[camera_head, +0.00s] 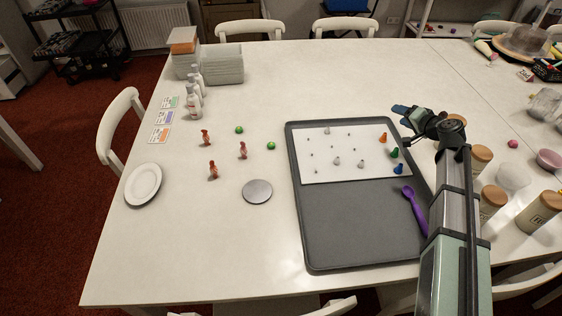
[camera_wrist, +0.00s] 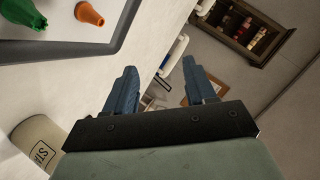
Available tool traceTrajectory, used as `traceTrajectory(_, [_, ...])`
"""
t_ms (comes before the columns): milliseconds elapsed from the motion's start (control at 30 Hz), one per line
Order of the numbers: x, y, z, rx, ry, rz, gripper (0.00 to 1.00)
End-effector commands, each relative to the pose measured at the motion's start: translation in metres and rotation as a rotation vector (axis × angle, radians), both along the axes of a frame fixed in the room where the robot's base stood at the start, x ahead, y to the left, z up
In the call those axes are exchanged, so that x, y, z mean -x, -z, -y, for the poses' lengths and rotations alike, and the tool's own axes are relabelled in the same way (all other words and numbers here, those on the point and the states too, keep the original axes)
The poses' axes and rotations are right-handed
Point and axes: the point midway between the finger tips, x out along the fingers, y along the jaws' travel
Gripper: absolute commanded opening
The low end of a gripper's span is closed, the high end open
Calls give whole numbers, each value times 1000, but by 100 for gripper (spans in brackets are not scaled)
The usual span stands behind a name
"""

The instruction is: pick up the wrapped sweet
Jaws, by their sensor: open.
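I cannot single out the wrapped sweet for certain. Three small red-orange upright pieces stand left of centre on the table: a back one (camera_head: 206,137), a right one (camera_head: 242,149) and a front one (camera_head: 213,170). Two small green round pieces lie near them, one behind (camera_head: 239,130) and one to the right (camera_head: 271,146). Their detail is too small to read. My gripper (camera_head: 408,115) is open and empty by the far right corner of the grey tray (camera_head: 345,230), well right of these pieces. Its two blue fingers show apart in the wrist view (camera_wrist: 160,68).
The tray holds a white sheet (camera_head: 315,170) with small pieces, coloured cones and a purple spoon (camera_head: 413,208). A grey disc (camera_head: 257,191) and a white plate (camera_head: 144,185) lie left. Bottles (camera_head: 194,102) and boxes (camera_head: 222,64) stand behind. Lidded jars (camera_head: 537,212) crowd the right.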

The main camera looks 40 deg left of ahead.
Motion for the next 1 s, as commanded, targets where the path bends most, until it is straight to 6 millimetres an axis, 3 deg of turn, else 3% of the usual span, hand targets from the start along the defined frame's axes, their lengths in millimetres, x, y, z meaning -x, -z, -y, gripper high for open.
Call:
traceTrajectory(33, [19, 2, -24, 28, -43, 16, 55])
traceTrajectory(200, [74, 8, -89, 120, -175, 76, 55])
traceTrajectory(500, [180, 19, -185, 273, -405, 205, 55])
traceTrajectory(800, [296, 28, -255, 404, -633, 358, 55])
traceTrajectory(1000, [375, 33, -289, 482, -781, 473, 55])
